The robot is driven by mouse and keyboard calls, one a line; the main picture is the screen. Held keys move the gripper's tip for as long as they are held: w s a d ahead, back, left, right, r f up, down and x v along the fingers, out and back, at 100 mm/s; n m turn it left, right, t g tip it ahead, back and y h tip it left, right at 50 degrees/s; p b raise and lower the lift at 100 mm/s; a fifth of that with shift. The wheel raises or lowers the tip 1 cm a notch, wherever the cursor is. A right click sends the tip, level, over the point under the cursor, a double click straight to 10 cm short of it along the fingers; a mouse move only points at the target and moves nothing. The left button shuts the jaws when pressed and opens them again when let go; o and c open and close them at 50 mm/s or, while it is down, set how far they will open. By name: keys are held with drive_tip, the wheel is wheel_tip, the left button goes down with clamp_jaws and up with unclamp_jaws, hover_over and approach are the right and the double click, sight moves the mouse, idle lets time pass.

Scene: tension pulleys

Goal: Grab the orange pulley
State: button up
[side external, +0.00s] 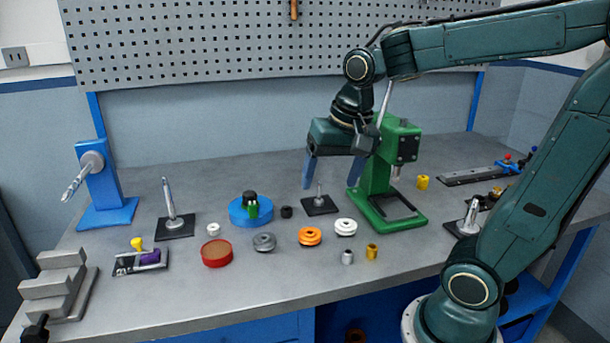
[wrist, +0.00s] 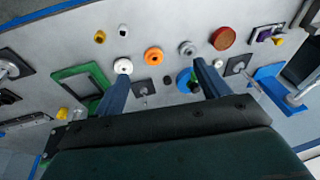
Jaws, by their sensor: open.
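The orange pulley (side external: 310,236) lies flat on the grey bench, between a grey pulley (side external: 264,242) and a white pulley (side external: 346,227). In the wrist view the orange pulley (wrist: 154,56) shows beyond the gap between my fingers, nearer the left finger. My gripper (side external: 330,186) is open and empty, with its two blue fingers spread, above the bench. It is behind and above the orange pulley, apart from it. In the wrist view my gripper (wrist: 158,74) has the white pulley (wrist: 123,66) at its left fingertip and the grey pulley (wrist: 187,48) near its right one.
A small post on a dark base (side external: 319,205) stands below my gripper. A green press (side external: 390,180) stands close on the right. A blue round piece (side external: 240,217) and a red disc (side external: 217,253) lie to the left. Bench space in front of the orange pulley is clear.

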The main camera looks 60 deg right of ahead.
drive_tip(key=w+d+f+m+g, duration=0.3)
drive_tip(key=w+d+f+m, duration=0.4)
drive_tip(key=w+d+m, duration=0.1)
drive_tip(key=shift+w+d+m, duration=0.3)
drive_tip(key=shift+m, duration=0.5)
hover_over(311, 228)
drive_tip(key=a, duration=0.1)
drive_tip(key=shift+s+f, duration=0.2)
drive_tip(key=shift+f, duration=1.95)
drive_tip(key=shift+s+f, duration=0.15)
drive_tip(key=shift+f, duration=1.95)
drive_tip(key=shift+w+f, duration=0.1)
drive_tip(key=shift+f, duration=2.5)
drive_tip(key=c, duration=1.1)
